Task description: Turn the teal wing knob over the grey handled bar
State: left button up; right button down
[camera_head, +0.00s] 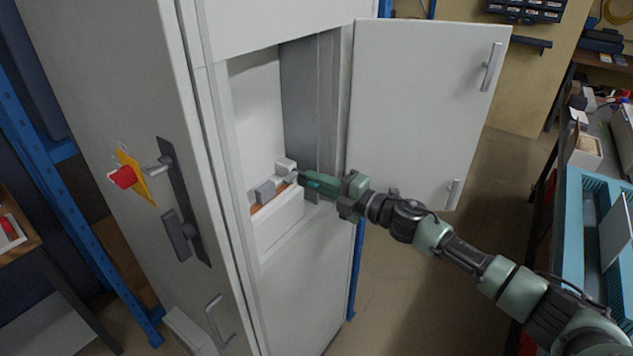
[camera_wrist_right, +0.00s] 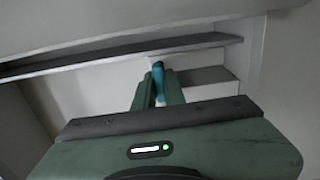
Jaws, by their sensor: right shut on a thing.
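My right gripper (camera_head: 303,179) reaches from the right into the open cabinet compartment, with its fingers shut. In the right wrist view, the teal wing knob (camera_wrist_right: 158,76) shows between the two fingertips of the gripper (camera_wrist_right: 158,92), which are shut on it. The fingers hide most of the knob, so its turn angle is hard to tell. A grey block (camera_head: 265,192), which may be part of the grey handled bar, sits left of the fingertips above an orange-brown strip (camera_head: 272,199). My left gripper is not in view.
The cabinet door (camera_head: 425,110) stands open to the right, above and behind my arm. The cabinet's left side carries a red knob on a yellow plate (camera_head: 123,177) and a dark lever plate (camera_head: 182,205). A teal tray (camera_head: 574,230) lies on the bench at right.

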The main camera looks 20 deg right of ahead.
jog(key=c, duration=1.8)
grip_release()
jog(key=shift+o, duration=0.2)
jog(key=shift+s, duration=0.15)
jog(key=b+v, duration=0.2)
jog(key=v, duration=0.5)
jog(key=shift+s+d, duration=0.2)
jog(key=shift+s, duration=0.05)
